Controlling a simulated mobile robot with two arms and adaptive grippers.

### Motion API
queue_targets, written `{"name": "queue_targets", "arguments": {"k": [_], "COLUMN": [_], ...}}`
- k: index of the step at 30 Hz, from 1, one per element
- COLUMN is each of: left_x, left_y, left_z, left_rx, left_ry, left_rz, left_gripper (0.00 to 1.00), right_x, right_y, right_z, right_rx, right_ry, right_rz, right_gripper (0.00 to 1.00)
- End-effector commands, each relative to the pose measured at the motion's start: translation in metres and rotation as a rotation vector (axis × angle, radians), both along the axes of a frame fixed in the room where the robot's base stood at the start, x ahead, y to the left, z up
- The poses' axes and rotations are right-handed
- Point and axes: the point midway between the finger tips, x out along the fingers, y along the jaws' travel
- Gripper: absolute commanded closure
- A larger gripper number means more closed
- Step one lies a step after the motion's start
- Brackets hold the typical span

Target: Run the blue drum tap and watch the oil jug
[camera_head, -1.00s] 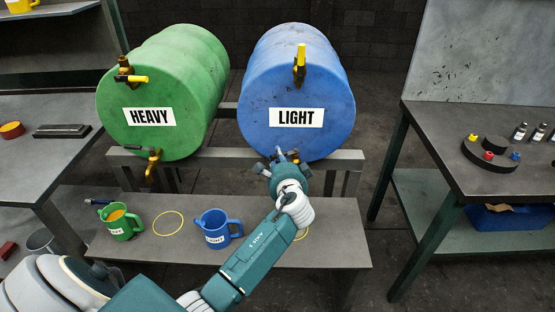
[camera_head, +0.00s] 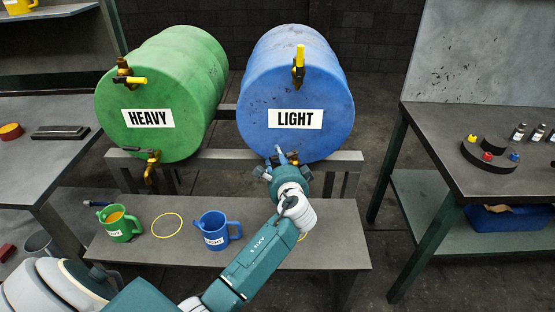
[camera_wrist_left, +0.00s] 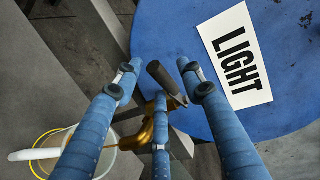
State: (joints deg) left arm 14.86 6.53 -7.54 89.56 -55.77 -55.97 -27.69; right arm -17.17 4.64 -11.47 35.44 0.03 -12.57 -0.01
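The blue drum (camera_head: 300,85) lies on its side on a rack, its face labelled LIGHT. My left gripper (camera_head: 280,160) is at its lower tap, partly covering it in the head view. In the left wrist view, the brass tap (camera_wrist_left: 158,125) with its black handle (camera_wrist_left: 165,80) is between my spread blue fingers (camera_wrist_left: 160,95). The fingers are open, and I see no grip on the handle. A blue jug (camera_head: 213,231) stands upright on the low bench, left of my forearm; its contents are not clear. My right gripper is out of view.
A green HEAVY drum (camera_head: 160,90) lies at left, with its own brass tap (camera_head: 152,165). A green jug (camera_head: 119,223) and a yellow ring (camera_head: 167,225) are on the low bench (camera_head: 340,240). A side table (camera_head: 440,150) with small bottles stands at right.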

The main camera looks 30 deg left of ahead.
Motion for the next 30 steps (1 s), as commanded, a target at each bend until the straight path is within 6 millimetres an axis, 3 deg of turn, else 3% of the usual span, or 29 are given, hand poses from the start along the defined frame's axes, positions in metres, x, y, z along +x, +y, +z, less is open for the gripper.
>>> {"name": "queue_targets", "arguments": {"k": [15, 30], "left_x": [-0.071, -0.081], "left_y": [-0.065, -0.073], "left_z": [0.020, 0.024], "left_rx": [-0.003, -0.001], "left_ry": [0.001, 0.000], "left_rz": [-0.002, 0.000], "left_gripper": [0.60, 0.60], "right_x": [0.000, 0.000], "right_y": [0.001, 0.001], "right_z": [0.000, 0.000], "right_rx": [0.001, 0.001], "right_ry": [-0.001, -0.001], "right_rz": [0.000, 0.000], "right_gripper": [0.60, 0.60]}}
